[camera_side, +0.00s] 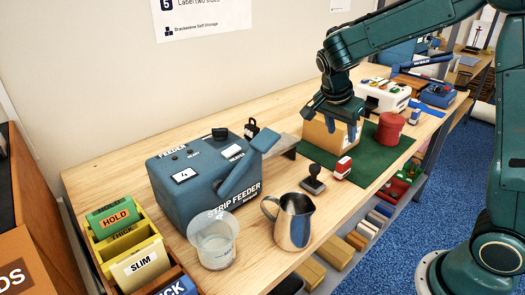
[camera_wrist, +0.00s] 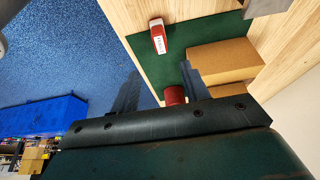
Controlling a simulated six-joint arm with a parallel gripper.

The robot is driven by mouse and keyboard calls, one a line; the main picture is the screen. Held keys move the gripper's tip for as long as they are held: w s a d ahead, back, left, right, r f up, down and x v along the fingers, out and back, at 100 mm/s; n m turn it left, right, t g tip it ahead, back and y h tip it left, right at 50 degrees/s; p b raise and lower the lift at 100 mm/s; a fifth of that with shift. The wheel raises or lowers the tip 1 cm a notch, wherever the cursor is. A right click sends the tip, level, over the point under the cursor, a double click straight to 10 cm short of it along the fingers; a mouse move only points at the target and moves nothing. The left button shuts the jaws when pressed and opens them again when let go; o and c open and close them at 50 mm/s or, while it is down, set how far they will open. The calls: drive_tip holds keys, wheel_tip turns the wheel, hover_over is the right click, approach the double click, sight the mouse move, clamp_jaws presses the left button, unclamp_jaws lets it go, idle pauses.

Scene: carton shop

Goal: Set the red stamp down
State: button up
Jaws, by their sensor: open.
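The red stamp (camera_side: 343,167), a small red and white block, is at the near-left edge of the green mat (camera_side: 368,166). It also shows in the wrist view (camera_wrist: 157,37), beyond the fingertips and apart from them. My gripper (camera_side: 333,122) is open with nothing between its fingers. It is above the mat, in front of the brown carton (camera_side: 318,138) in the side view and partly covering it. In the wrist view my open fingers (camera_wrist: 160,82) have the carton (camera_wrist: 228,62) to their right.
A red round tin (camera_side: 390,128) stands on the mat right of the carton. A dark hand stamp (camera_side: 313,181) stands left of the red stamp. The blue strip feeder (camera_side: 197,172), a metal jug (camera_side: 294,222) and a clear cup (camera_side: 214,243) are farther left. The table's front edge is close.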

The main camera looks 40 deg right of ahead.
drive_tip(key=shift+r, duration=0.1)
idle(0.3)
drive_tip(key=s+a+r+n+t+y, duration=0.1)
drive_tip(key=s+a+r+n+t, duration=0.1)
drive_tip(key=s+n, duration=0.4)
drive_tip(key=s+a+r+n+t+y, duration=0.1)
drive_tip(key=s+a+r+n+y, duration=0.1)
drive_tip(key=s+n, duration=0.4)
drive_tip(key=s+a+r+n+t+y, duration=0.1)
drive_tip(key=s+a+r+n, duration=0.3)
drive_tip(key=s, duration=0.4)
drive_tip(key=shift+a+n+t, duration=0.8)
drive_tip(key=shift+a+n, duration=0.1)
drive_tip(key=shift+n, duration=0.1)
